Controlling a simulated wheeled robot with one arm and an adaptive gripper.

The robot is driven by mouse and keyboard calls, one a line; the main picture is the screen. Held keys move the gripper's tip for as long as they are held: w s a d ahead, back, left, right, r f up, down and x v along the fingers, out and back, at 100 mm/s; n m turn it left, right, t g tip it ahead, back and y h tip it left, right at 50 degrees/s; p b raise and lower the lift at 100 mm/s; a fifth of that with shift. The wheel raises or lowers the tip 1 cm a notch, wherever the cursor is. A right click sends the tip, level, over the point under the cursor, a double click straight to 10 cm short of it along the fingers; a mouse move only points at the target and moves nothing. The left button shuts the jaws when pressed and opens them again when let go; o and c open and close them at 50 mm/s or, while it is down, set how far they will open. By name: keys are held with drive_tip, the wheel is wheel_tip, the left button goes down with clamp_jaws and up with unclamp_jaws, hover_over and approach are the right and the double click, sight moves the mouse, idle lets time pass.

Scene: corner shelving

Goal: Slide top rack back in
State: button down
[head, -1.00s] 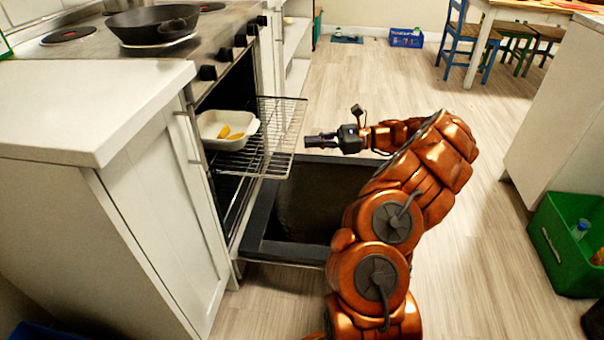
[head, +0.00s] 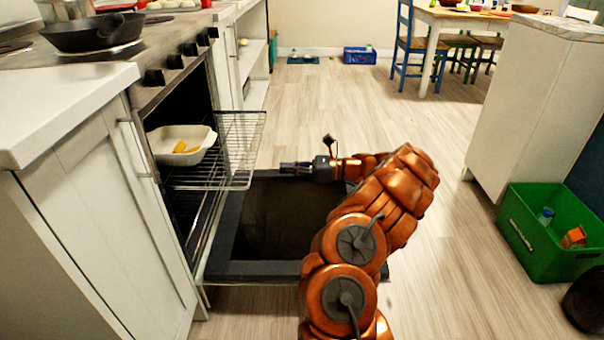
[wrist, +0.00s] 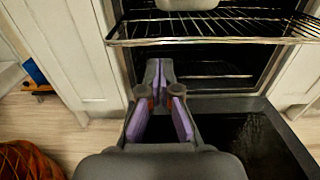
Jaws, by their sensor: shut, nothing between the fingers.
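The top rack (head: 236,150) is a wire oven rack that sticks out of the open oven, with a white baking dish (head: 208,143) holding yellow-orange pieces on its inner part. In the wrist view the rack (wrist: 215,27) crosses the top of the picture, its front bar beyond and above my fingertips. My gripper (head: 283,168) is shut and empty, pointing left at the oven, just right of the rack's front edge and apart from it. In the wrist view my gripper (wrist: 158,68) has its fingers together at the tips, purple pads showing.
The dark oven door (head: 262,268) is folded down flat below the rack. A white cabinet (head: 105,230) stands left of the oven. A black pan (head: 95,32) sits on the stove. A green crate (head: 550,235) stands at right. The wooden floor between is clear.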

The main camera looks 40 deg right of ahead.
drive_tip(key=b+x, duration=0.3)
drive_tip(key=x, duration=0.4)
drive_tip(key=shift+a, duration=0.1)
